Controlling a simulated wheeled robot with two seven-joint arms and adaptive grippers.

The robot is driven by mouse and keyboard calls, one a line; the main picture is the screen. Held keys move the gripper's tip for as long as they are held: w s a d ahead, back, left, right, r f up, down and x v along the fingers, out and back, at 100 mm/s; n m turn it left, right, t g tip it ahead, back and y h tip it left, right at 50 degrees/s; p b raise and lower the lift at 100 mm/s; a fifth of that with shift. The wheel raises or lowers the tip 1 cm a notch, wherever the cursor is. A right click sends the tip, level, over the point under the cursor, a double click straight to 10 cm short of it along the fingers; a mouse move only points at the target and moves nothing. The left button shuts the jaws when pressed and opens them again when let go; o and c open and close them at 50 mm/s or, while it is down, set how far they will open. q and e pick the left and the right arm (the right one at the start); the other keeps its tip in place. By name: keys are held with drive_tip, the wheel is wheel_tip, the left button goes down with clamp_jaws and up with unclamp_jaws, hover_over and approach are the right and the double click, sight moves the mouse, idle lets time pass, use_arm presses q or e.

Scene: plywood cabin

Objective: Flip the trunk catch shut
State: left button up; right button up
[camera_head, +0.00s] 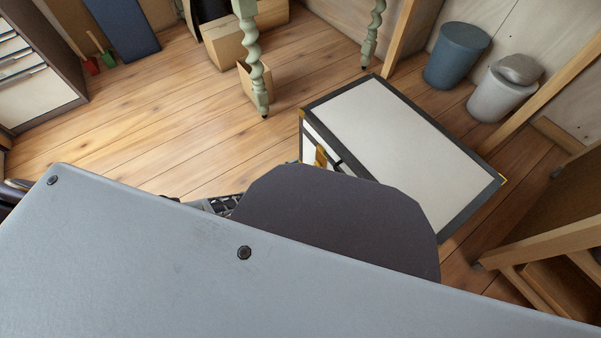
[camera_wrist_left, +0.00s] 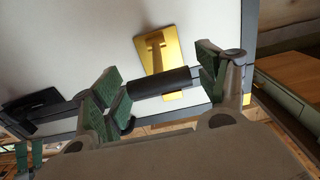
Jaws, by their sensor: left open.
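The trunk (camera_head: 400,140) stands on the floor, with a pale lid and dark edging. Its brass catch (camera_head: 321,156) shows small on the side nearest me, partly hidden by my own dark body part. In the left wrist view, the catch (camera_wrist_left: 158,50) is a yellow plate with an arm ending in a dark cylindrical bar, against the white trunk side. My left gripper (camera_wrist_left: 158,88) is open, with green-padded fingers at either end of the bar. I cannot tell whether they touch it. The head view mostly hides this gripper.
A dark handle-like piece (camera_wrist_left: 32,104) is on the trunk left of the catch. A blue bin (camera_head: 456,58) and a grey bin (camera_head: 500,95) stand beyond the trunk. Green twisted legs (camera_head: 254,60) stand behind it. Wooden floor (camera_head: 160,130) is clear to the left.

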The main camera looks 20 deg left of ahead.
use_arm(q)
drive_tip(key=shift+c, duration=0.5)
drive_tip(key=c, duration=1.4)
